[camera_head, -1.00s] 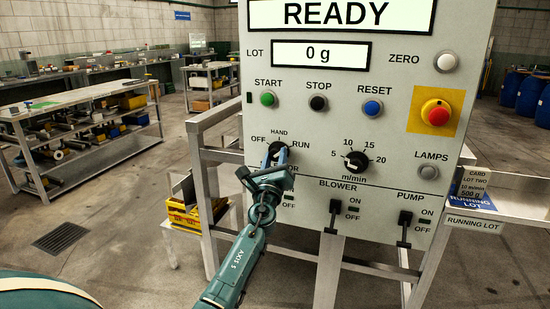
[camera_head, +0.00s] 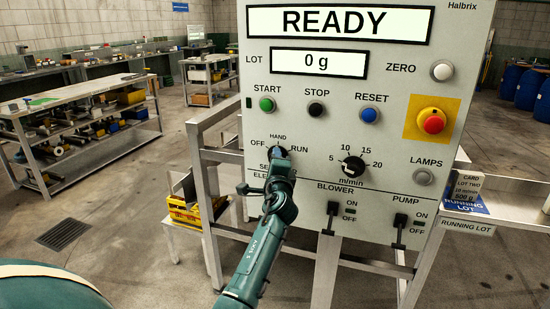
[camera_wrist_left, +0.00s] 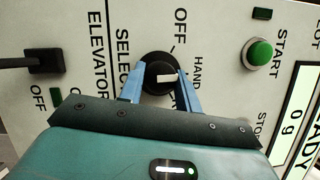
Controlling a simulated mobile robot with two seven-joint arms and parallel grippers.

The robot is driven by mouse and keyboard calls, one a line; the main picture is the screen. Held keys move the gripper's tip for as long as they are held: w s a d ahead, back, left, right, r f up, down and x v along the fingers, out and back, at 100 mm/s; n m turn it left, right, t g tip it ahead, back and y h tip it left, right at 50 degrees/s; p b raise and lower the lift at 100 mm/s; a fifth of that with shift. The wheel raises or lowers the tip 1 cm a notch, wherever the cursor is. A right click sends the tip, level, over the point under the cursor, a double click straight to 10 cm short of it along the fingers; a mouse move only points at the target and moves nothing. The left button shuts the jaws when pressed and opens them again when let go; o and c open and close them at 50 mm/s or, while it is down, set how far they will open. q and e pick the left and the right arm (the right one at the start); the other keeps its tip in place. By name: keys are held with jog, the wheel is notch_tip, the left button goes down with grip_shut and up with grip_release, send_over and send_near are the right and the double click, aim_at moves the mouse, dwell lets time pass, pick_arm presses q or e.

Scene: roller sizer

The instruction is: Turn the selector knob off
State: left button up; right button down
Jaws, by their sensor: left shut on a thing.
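The black selector knob (camera_head: 270,153) is on the grey control panel, below the START button and between the labels OFF, HAND and RUN. My left gripper (camera_head: 279,153) is at the knob and partly covers it. In the left wrist view, the blue fingers of my left gripper (camera_wrist_left: 160,82) are shut on the knob (camera_wrist_left: 159,61), one on each side. A white bar on the knob shows between the fingers and appears to line up with HAND, though the view is rotated. My right gripper is not in view.
The speed dial (camera_head: 352,166) is right of the knob. The blower switch (camera_head: 331,216) and pump switch (camera_head: 400,228) stick out below. The elevator switch (camera_wrist_left: 45,61) is close to my gripper. Green START (camera_head: 266,104) and red emergency button (camera_head: 433,124) are above.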

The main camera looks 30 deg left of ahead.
pick_arm(q)
jog(key=n+h+p, duration=0.1)
jog(key=n+p, duration=0.2)
jog(key=n+g+h+p, duration=0.1)
jog(key=n+p, duration=0.2)
jog(key=n+g+h+p, duration=0.1)
jog(key=n+p, duration=0.2)
jog(key=shift+a+r+h+p, duration=0.1)
jog(key=shift+r+h+p, duration=0.1)
jog(key=shift+h+p, duration=0.1)
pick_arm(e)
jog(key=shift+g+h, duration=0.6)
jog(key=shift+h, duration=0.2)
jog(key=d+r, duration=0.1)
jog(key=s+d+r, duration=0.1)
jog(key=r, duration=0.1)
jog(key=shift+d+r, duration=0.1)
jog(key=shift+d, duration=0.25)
pick_arm(q)
jog(key=shift+n, duration=0.3)
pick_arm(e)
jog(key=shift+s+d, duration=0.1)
pick_arm(q)
jog(key=o, duration=1)
jog(key=shift+c, duration=0.2)
